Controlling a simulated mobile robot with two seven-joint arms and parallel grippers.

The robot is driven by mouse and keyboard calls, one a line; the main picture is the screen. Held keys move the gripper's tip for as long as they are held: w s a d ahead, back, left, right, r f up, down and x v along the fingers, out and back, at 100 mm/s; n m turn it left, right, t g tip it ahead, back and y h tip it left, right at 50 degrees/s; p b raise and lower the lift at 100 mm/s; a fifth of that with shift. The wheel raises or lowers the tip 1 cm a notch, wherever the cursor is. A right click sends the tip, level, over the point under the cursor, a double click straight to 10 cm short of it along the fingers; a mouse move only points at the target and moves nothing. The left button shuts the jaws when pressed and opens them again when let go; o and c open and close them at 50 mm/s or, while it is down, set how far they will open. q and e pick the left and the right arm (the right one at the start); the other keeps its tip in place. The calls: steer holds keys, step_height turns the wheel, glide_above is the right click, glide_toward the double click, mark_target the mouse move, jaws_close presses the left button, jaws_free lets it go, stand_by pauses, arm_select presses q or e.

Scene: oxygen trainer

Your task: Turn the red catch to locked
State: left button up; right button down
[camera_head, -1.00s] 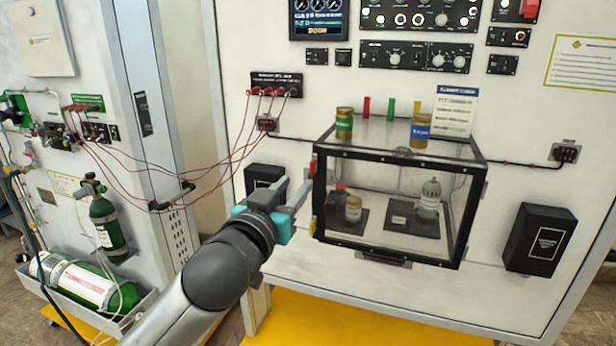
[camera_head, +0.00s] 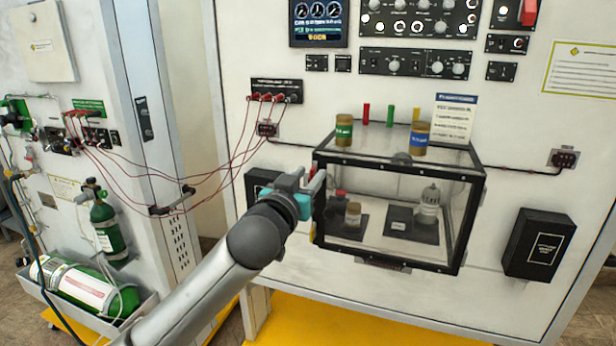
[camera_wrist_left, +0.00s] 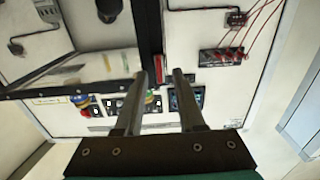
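The red catch (camera_head: 312,168) is a small red piece on the left front edge of a clear case with a black frame (camera_head: 400,163). My left gripper (camera_head: 303,181) is at that edge, its fingers spread apart just below and left of the catch and partly in front of it. In the left wrist view the two fingers (camera_wrist_left: 163,77) stand open with a gap, beside the case's dark edge post. A red patch shows between them there. I cannot tell whether the fingers touch the catch. My right gripper is in neither view.
A yellow piece (camera_head: 312,232) sits lower on the same case edge. Jars (camera_head: 420,134) and coloured tubes are on or behind the case top. Red cables (camera_head: 215,180) hang left of the gripper. A black box (camera_head: 540,243) is on the right.

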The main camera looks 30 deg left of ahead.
arm_select(q)
jaws_close()
stand_by(0.6)
steer(key=m+p, duration=0.2)
steer(key=m, duration=0.1)
steer(key=shift+d+r+p, duration=0.1)
steer(key=shift+d+p, duration=0.1)
steer(key=shift+p, duration=0.2)
steer(key=m+p, duration=0.1)
steer(key=m, duration=0.1)
steer(key=shift+d+m+p, duration=0.1)
steer(key=shift+m+p, duration=0.3)
steer(key=shift+d+f+m+p, duration=0.15)
steer(key=shift+m+p, duration=0.85)
steer(key=shift+m, duration=1)
steer(key=shift+d+f+m+p, duration=0.1)
steer(key=shift+f+m+p, duration=0.2)
steer(key=shift+m+p, duration=1.2)
steer(key=shift+d+f+m+p, duration=0.15)
steer(key=shift+m+p, duration=0.35)
steer(key=shift+m, duration=2)
steer(key=shift+a+f, duration=0.1)
